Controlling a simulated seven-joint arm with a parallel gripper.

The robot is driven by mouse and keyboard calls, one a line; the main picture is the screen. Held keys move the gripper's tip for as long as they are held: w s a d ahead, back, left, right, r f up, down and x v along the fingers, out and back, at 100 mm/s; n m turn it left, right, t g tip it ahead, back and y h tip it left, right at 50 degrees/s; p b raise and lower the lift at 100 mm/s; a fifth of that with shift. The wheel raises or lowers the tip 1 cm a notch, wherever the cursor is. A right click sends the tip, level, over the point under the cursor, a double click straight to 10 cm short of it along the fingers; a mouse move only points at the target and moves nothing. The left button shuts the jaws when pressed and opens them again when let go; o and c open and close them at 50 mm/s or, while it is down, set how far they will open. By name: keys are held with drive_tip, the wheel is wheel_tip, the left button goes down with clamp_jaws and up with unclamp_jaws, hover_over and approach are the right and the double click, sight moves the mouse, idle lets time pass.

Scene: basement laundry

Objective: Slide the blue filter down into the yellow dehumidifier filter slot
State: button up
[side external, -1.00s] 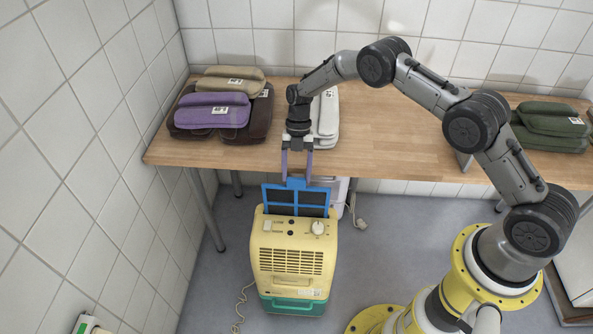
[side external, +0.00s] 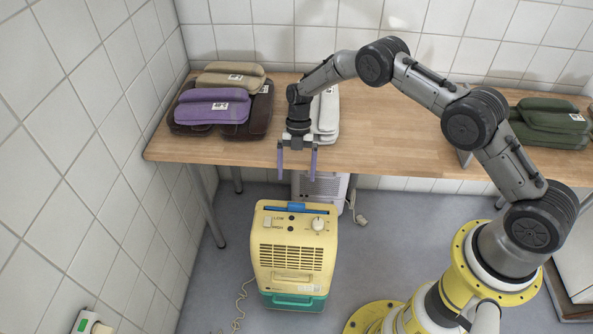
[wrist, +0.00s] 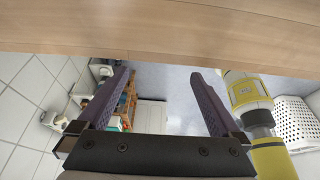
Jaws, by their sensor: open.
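The yellow dehumidifier (side external: 291,256) with a green base stands upright on the floor in front of the table. The blue filter (side external: 285,209) sits down in the slot at the back of its top; only its blue upper edge and tab show. The rest of the filter is hidden inside the housing. My gripper (side external: 297,172) is open and empty above the dehumidifier, apart from the filter. In the wrist view its two purple fingers (wrist: 158,80) are spread with nothing between them.
The wooden table (side external: 400,125) runs behind, its front edge close to my gripper. Folded purple (side external: 212,106), grey and green (side external: 550,124) textiles lie on it. A white unit (side external: 322,187) stands under the table.

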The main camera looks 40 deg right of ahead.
drive_tip(key=v, duration=1.3)
drive_tip(key=shift+w+r, duration=0.2)
drive_tip(key=shift+r, duration=0.1)
drive_tip(key=shift+d, duration=0.15)
